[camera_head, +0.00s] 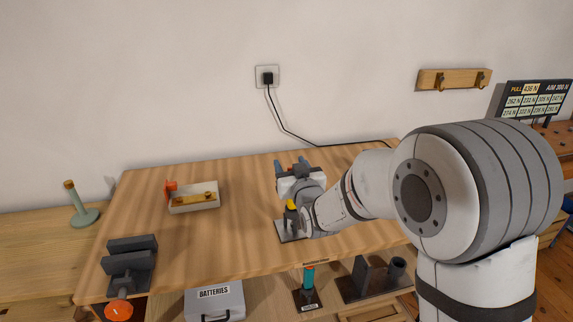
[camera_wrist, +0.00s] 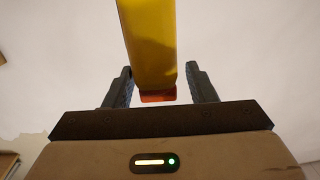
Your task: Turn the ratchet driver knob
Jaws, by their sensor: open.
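My gripper (camera_head: 291,168) is over the middle of the wooden table in the head view, near a small yellow part (camera_head: 291,205) above a grey plate (camera_head: 287,232). In the wrist view, a yellow bar-like part (camera_wrist: 148,45) with an orange-red end (camera_wrist: 158,97) lies between the two dark fingers of my gripper (camera_wrist: 159,84). The fingers are apart, with visible gaps on both sides of it. My arm hides much of this spot in the head view. I cannot tell for certain that the yellow part is the ratchet driver knob.
A tray with a brass-coloured piece (camera_head: 195,197) sits left on the table (camera_head: 240,210). A dark grey block fixture (camera_head: 130,262) stands at the front left.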

